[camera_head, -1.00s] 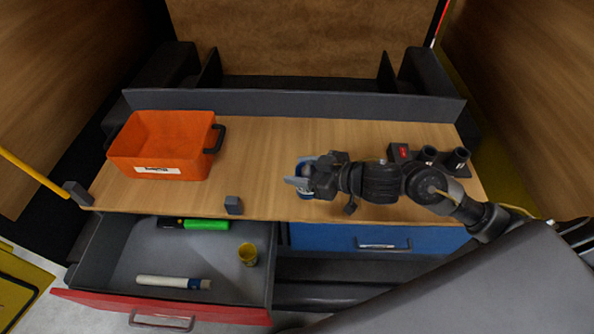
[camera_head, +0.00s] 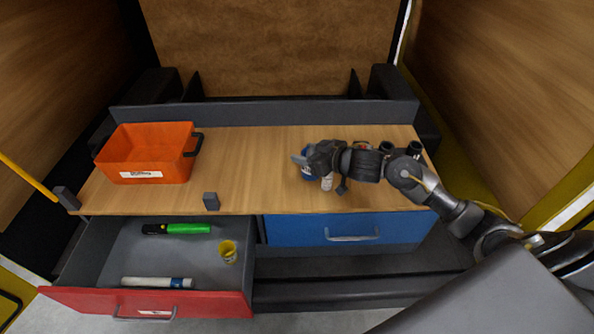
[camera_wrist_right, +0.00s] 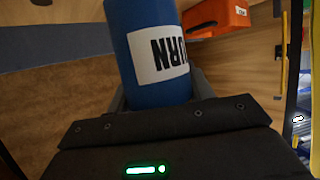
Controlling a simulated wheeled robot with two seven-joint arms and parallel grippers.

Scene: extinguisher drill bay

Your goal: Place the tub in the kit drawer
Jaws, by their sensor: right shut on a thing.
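The blue tub (camera_head: 307,173) is in my right gripper (camera_head: 304,163), above the right half of the wooden worktop. In the right wrist view the tub (camera_wrist_right: 150,60) is a blue cylinder with a white label reading "URN", and the fingers are mostly hidden behind the wrist housing. In the head view the gripper covers much of the tub. The red-fronted drawer (camera_head: 190,262) is pulled open at lower left, below the worktop. My left gripper is not in view.
The drawer holds a green-and-black stick (camera_head: 185,229), a yellow cup (camera_head: 228,252) and a white tube (camera_head: 150,282), with bare floor between. An orange bin (camera_head: 150,170) and a small grey block (camera_head: 211,201) stand on the worktop (camera_head: 250,160). The blue drawer (camera_head: 320,231) is closed. A small white object (camera_head: 327,182) shows beside the tub.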

